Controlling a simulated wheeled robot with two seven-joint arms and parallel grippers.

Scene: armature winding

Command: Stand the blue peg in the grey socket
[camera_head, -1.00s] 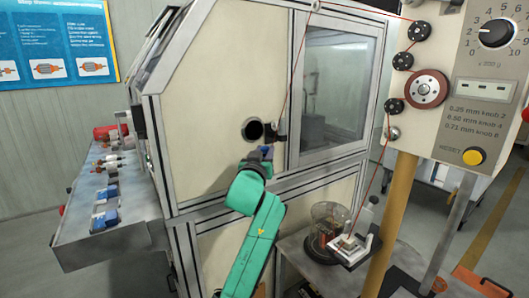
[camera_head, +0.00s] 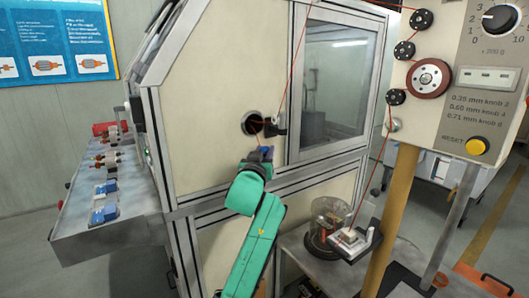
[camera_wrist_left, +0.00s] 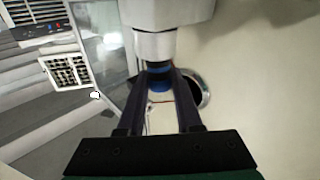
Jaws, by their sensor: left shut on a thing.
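My left gripper (camera_head: 262,153) is at the end of the green arm, just below the round dark hole in the machine's cream panel. In the left wrist view its two dark fingers (camera_wrist_left: 158,98) are closed around the blue peg (camera_wrist_left: 159,84), which has dark bands. A light grey stepped cylinder (camera_wrist_left: 155,45) meets the peg's upper end in that view. I cannot tell whether it is the grey socket or whether the two touch. The head view shows only a small bit of blue at the fingertips. My right gripper is not in view.
The dark hole (camera_head: 254,124) has a black bracket (camera_head: 278,131) beside it. A glazed door (camera_head: 335,75) is to the right. A parts shelf (camera_head: 110,232) stands left. A control panel (camera_head: 470,80) on a yellow post (camera_head: 392,220) stands right, with red wire over its pulleys.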

